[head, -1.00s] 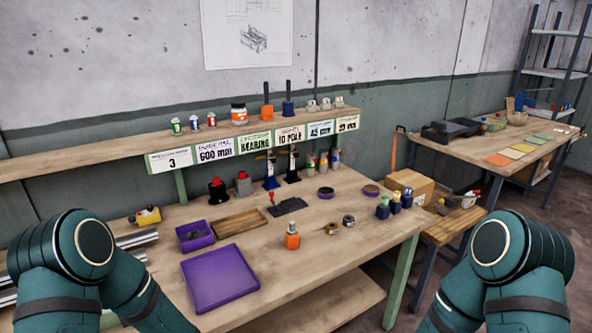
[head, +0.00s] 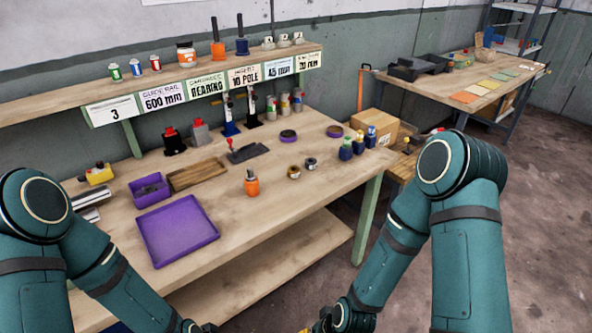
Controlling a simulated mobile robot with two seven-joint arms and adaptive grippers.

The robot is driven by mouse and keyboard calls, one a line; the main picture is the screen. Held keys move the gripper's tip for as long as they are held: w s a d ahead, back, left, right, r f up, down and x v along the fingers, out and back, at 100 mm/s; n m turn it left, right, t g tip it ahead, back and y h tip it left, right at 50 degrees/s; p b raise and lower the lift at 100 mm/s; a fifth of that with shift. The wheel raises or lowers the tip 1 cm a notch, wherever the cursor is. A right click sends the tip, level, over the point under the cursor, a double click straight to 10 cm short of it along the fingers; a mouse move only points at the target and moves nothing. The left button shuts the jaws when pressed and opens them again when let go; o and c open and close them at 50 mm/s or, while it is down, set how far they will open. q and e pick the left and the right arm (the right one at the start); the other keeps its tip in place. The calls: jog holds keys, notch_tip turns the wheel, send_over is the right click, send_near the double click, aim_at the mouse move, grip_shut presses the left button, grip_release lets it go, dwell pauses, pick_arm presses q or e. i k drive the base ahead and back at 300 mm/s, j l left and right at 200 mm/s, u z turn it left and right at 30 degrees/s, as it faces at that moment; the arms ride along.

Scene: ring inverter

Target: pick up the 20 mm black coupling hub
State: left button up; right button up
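I cannot clearly make out which part is the 20 mm black coupling hub. Two small ring-like parts lie near the middle right of the bench: a dark grey one (head: 310,163) and a brass-and-dark one (head: 294,172). The card at the shelf's right end (head: 309,63) seems to read 20 mm. My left gripper (head: 203,328) only just shows at the bottom edge, in front of the bench. My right gripper (head: 326,325) is partly cut off at the bottom edge, with something yellow at it. Both are well short of the small parts, and their fingers cannot be read.
The workbench (head: 240,222) holds a purple tray (head: 178,262), a purple bin (head: 135,203), a brown wooden tray (head: 197,173), an orange bottle (head: 251,185) and dark tape rolls. Blue-capped bottles (head: 358,145) stand at the right end. The bench's front middle is bare.

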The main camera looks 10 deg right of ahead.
aim_at(311, 164)
jog(key=i+l+u, duration=0.15)
jog(key=l, duration=0.3)
jog(key=i+l+u, duration=0.15)
jog(key=l, duration=0.35)
jog(key=i+l+u, duration=0.15)
jog(key=l, duration=0.35)
jog(key=i+l+u, duration=0.2)
jog(key=l, duration=0.3)
jog(key=i+l+u, duration=0.15)
jog(key=l, duration=0.4)
jog(key=l+u, duration=0.15)
jog(key=l, duration=0.4)
